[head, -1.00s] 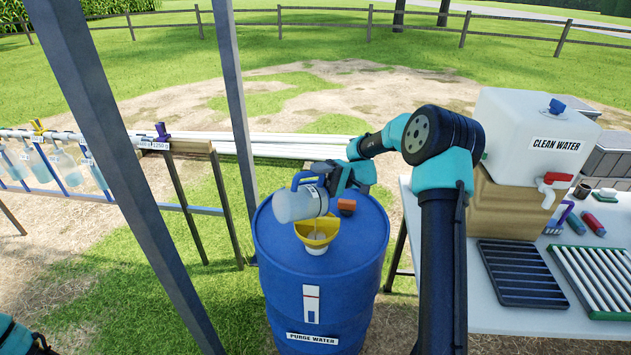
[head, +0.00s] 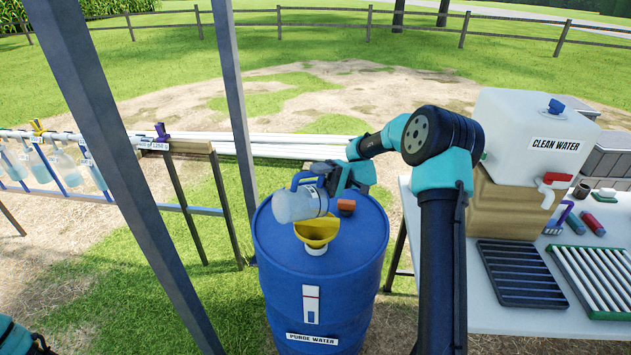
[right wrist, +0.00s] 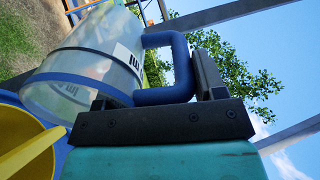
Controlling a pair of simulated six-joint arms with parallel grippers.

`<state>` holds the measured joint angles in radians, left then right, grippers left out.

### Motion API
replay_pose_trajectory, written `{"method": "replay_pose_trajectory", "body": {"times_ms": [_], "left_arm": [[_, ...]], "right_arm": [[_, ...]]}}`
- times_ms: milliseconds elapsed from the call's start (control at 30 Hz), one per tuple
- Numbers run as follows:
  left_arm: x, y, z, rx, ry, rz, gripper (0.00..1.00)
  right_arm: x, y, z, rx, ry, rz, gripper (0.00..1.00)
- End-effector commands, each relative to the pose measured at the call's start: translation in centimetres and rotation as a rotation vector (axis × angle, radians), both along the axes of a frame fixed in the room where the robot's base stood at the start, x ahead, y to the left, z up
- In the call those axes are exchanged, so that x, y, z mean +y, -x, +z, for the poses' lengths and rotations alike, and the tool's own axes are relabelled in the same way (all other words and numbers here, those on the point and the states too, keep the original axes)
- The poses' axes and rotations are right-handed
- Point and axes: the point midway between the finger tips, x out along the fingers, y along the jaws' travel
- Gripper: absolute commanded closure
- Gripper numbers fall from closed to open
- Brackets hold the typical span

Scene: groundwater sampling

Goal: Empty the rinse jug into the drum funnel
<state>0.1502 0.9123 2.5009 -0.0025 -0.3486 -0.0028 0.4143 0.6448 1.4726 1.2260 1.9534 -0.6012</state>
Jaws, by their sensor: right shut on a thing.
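The rinse jug (head: 296,205) is translucent with a blue handle and is tipped over on its side, its mouth toward the yellow funnel (head: 317,231). The funnel sits on top of the blue drum (head: 275,262) marked PURGE WATER. My right gripper (head: 325,181) is shut on the jug's handle (right wrist: 177,68) and holds the jug above the drum. In the right wrist view the jug (right wrist: 88,62) looks clear, with the yellow funnel (right wrist: 22,150) close below its mouth. I see no stream between jug and funnel.
A grey post (head: 233,110) stands left of the drum.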

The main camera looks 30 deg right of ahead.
Motion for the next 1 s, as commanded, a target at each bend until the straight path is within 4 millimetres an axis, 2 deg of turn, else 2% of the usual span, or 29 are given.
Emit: {"method": "replay_pose_trajectory", "body": {"times_ms": [267,600,1000], "left_arm": [[0.0,0.0,0.0,0.000,0.000,0.000,0.57],[0.0,0.0,0.0,0.000,0.000,0.000,0.57],[0.0,0.0,0.0,0.000,0.000,0.000,0.57]], "right_arm": [[0.2,0.0,0.0,-0.001,0.012,0.000,0.80],[2.3,0.2,-0.6,-0.020,0.202,-0.001,0.80],[2.4,0.2,-0.8,-0.022,0.219,-0.003,0.80]]}}
